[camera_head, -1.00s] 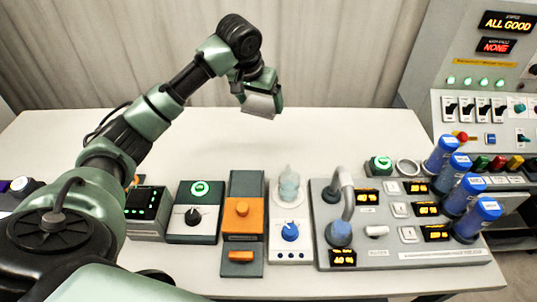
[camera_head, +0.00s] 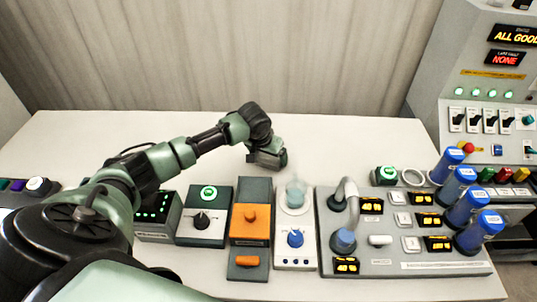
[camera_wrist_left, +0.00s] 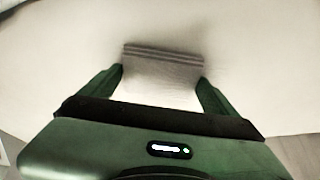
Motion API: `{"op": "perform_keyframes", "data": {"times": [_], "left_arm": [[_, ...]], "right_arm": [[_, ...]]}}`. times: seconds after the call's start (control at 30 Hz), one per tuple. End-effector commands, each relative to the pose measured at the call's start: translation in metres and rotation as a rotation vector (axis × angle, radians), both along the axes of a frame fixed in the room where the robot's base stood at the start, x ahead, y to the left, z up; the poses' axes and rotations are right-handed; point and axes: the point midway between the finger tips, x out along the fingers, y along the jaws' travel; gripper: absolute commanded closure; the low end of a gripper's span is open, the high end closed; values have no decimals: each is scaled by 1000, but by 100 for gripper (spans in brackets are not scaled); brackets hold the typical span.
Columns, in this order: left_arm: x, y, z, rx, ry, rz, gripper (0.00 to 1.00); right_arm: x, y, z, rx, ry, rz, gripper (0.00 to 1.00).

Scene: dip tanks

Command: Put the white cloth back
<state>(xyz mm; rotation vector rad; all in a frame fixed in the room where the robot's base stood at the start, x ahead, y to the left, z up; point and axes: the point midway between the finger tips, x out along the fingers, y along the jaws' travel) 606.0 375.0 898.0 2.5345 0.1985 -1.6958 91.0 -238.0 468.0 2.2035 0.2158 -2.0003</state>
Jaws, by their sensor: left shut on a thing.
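My left gripper (camera_head: 268,160) is low over the rear middle of the white table, behind the row of devices. It is shut on the white cloth (camera_wrist_left: 160,66). In the left wrist view the cloth looks like a folded, greyish-white pad with stripes along its far edge, between the two green fingers. In the head view the cloth is mostly hidden by the gripper. I cannot tell whether it touches the table. My right gripper is not in view.
Along the table's front stand an orange-and-grey device (camera_head: 250,217), a dial box with a green light (camera_head: 203,230), a glass beaker (camera_head: 296,193) on a white stirrer, and a grey panel with blue cylinders (camera_head: 468,208). The white table (camera_head: 345,140) is bare behind them.

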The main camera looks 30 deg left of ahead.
Motion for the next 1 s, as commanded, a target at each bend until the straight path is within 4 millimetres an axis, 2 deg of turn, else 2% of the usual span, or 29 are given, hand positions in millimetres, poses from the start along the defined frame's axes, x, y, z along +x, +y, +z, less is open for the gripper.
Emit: {"op": "perform_keyframes", "data": {"times": [0.4, 0.43, 0.47, 0.77, 0.87, 1.0], "left_arm": [[0, 0, -6, -1, 0, 1, 42], [0, 0, -5, 0, 0, 0, 2], [0, 0, -5, 0, -1, 0, 0], [1, 0, 0, 0, -3, 0, 0], [-4, 0, 10, 0, -3, 0, 0], [-14, -2, 35, 1, -5, -2, 0]], "right_arm": [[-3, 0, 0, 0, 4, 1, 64], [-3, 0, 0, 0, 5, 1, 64], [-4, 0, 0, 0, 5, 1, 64], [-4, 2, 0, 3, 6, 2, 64], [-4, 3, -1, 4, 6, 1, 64], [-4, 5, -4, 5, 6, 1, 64]]}}
